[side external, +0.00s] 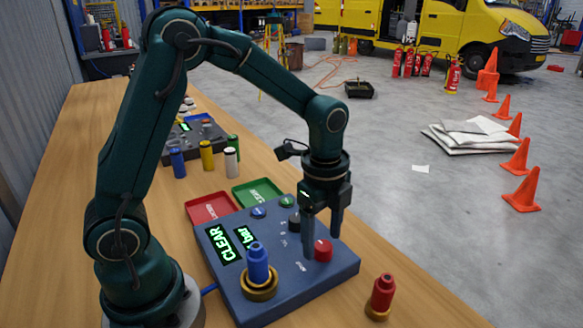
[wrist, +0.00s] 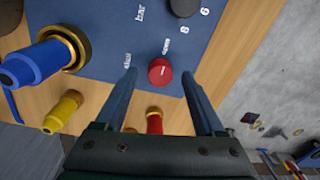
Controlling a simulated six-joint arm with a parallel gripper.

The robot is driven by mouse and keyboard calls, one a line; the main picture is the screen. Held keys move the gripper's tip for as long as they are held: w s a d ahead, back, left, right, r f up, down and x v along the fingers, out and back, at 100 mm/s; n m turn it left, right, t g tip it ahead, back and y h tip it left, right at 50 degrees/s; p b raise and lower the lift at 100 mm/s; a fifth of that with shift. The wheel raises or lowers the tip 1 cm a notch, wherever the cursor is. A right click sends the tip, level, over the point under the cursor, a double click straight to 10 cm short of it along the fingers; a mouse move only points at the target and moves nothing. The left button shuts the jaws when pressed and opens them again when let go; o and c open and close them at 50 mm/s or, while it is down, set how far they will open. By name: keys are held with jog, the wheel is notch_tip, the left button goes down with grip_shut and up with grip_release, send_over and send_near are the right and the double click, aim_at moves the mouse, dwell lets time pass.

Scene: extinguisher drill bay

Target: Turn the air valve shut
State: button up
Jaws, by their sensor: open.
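The air valve is a red round knob (side external: 323,251) on the sloped blue-grey panel (side external: 330,280). In the wrist view the red knob (wrist: 159,72) carries a small white mark, with the words "shut" and "open" printed beside it; I cannot tell exactly which word the mark faces. My gripper (side external: 322,246) points down at the knob with its jaws open. In the wrist view my gripper's fingers (wrist: 159,77) appear on either side of the knob, with gaps between. Nothing is held. I cannot tell whether the fingertips reach down beside it.
A blue cylinder (side external: 257,264) stands in a brass ring on the panel. A black knob (side external: 294,220) is behind the red one. A red cylinder (side external: 381,294) stands on the table near the panel's front right. Red (side external: 208,207) and green (side external: 256,193) trays lie behind.

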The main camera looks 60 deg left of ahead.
jog(key=shift+f, duration=0.7)
grip_shut()
